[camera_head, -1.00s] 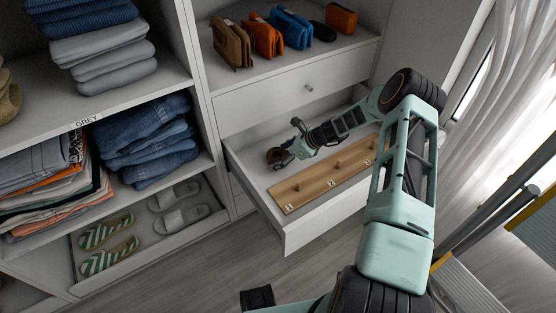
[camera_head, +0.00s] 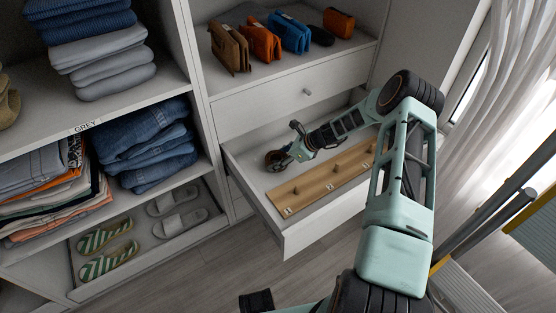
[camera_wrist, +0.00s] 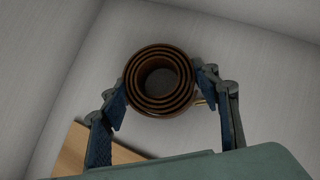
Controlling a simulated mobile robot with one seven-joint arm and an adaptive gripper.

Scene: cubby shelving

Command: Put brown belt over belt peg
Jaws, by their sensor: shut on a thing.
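The brown belt (camera_wrist: 160,80) is rolled into a coil with an open centre, seen from above in the wrist view. My gripper (camera_wrist: 163,92) has a finger on each side of the coil and is shut on it. In the head view, my gripper (camera_head: 279,158) and the belt (camera_head: 272,160) are at the left part of the open drawer, near its back. The wooden peg board (camera_head: 320,190) lies in the drawer with several upright pegs in a row. The nearest peg (camera_head: 297,189) is to the lower right of my gripper. I cannot tell whether the belt touches the drawer floor.
The open white drawer (camera_head: 303,237) has walls around the board. Above it are a closed drawer (camera_head: 290,91) and a shelf with several bags (camera_head: 262,40). Folded jeans (camera_head: 150,150) and slippers (camera_head: 105,248) fill the cubbies at left.

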